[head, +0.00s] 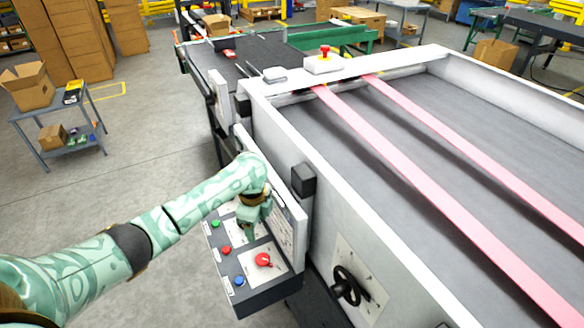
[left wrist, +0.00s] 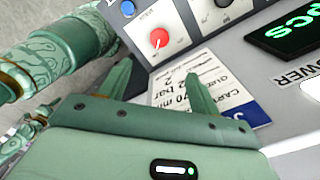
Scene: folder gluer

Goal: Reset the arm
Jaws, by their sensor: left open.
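My left arm reaches in from the left in the head view. Its gripper (head: 250,218) hangs over the control panel (head: 257,300) on the side of the folder gluer. In the left wrist view the two green fingers of the left gripper (left wrist: 160,85) are apart with nothing between them. Beyond the fingertips are a red knob (left wrist: 159,39) and a printed label card (left wrist: 222,85). In the head view the red knob (head: 263,260) sits on the panel, in front of the gripper. My right gripper is not in view.
The panel also has green (head: 215,223), red (head: 227,250) and blue (head: 239,281) buttons. The machine's white frame (head: 290,135) and black handwheel (head: 346,287) are right of the arm. Pink belts (head: 430,185) run along the machine. A grey cart (head: 60,130) stands left, with open floor between.

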